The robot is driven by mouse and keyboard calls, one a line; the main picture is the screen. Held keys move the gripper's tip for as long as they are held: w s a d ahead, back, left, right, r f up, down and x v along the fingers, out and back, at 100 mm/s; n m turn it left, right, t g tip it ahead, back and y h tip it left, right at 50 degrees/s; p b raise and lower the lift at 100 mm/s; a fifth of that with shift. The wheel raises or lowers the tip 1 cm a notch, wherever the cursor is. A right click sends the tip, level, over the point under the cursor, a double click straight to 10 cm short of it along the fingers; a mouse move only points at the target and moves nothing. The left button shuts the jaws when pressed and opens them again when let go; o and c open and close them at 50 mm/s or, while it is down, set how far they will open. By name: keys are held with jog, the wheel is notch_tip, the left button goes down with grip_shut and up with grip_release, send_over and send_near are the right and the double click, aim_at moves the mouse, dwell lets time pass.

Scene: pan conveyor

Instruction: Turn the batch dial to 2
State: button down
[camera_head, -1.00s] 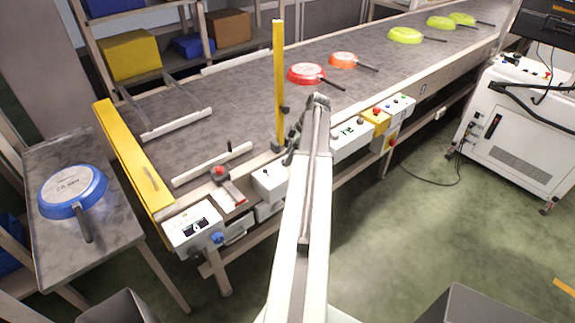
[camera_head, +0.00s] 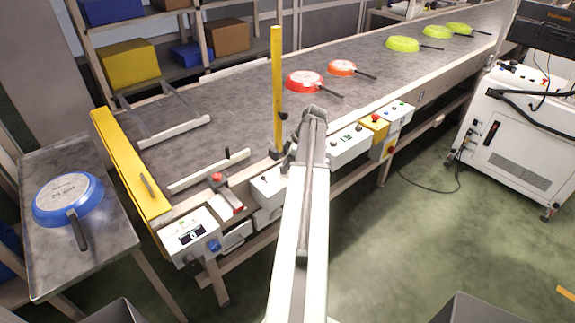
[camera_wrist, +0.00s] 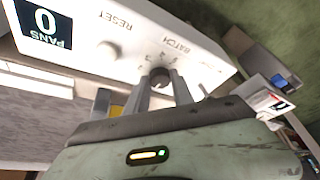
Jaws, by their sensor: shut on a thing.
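The batch dial (camera_wrist: 158,73) is a small dark round knob on a white panel (camera_wrist: 120,62), with the word BATCH and small marks around it. The panel appears upside down in the wrist view. My gripper (camera_wrist: 163,81) is shut on the dial, one grey finger on each side. I cannot read which mark the dial points to. A round white RESET button (camera_wrist: 107,49) and a dark display (camera_wrist: 45,20) reading 0 PANS are on the same panel. In the head view my arm hides the dial and my fingers.
A conveyor (camera_head: 230,125) carries red, orange and green pans. A yellow post (camera_head: 277,90) stands beside my arm. A box with a blue knob (camera_head: 214,245) is at the conveyor's near end. A blue pan (camera_head: 68,195) lies on the left table. Open floor (camera_head: 430,230) is at the right.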

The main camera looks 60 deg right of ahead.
jog(key=m, duration=0.2)
jog(key=m+h, duration=0.1)
jog(key=shift+s+a+m+h, duration=0.1)
jog(key=shift+a+m+h, duration=0.2)
jog(key=shift+m, duration=0.1)
jog(key=m+h, duration=0.1)
jog(key=m, duration=0.2)
jog(key=shift+a+m, duration=0.1)
jog(key=shift+m, duration=0.3)
jog(key=m+h, duration=0.1)
jog(key=m, duration=0.1)
jog(key=m+h, duration=0.1)
jog(key=m, duration=0.1)
jog(key=shift+w+a, duration=0.1)
jog(key=shift+w, duration=0.1)
jog(key=shift+m+g+h, duration=0.4)
jog(key=shift+m+g, duration=0.3)
jog(key=shift+m, duration=0.9)
jog(key=c, duration=1.1)
grip_release()
